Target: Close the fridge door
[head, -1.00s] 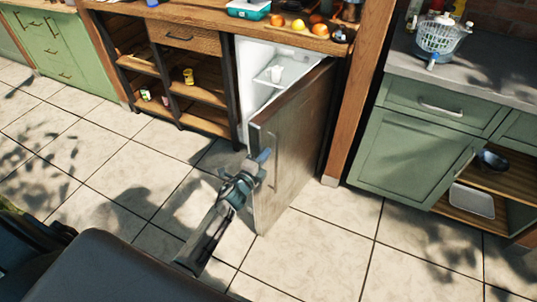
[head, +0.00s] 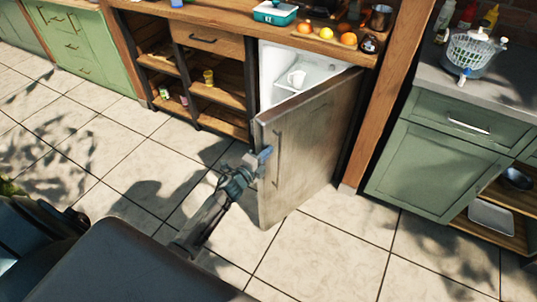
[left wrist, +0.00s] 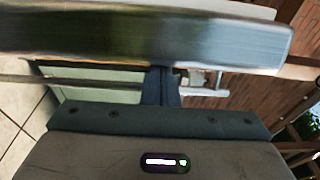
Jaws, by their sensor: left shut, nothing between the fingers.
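The fridge door (head: 310,148) is a worn grey-brown panel with a vertical bar handle (head: 277,158). In the left wrist view, the closed fingers (left wrist: 161,86) point at a broad blurred panel (left wrist: 165,42), apparently the door. My right gripper is not in view.
Open wooden shelves (head: 215,95) stand left of the fridge, and a green cabinet (head: 430,165) stands to the right past a wooden post (head: 385,100). The counter above holds fruit and a teal box (head: 275,12). The tiled floor (head: 325,245) around the door is clear.

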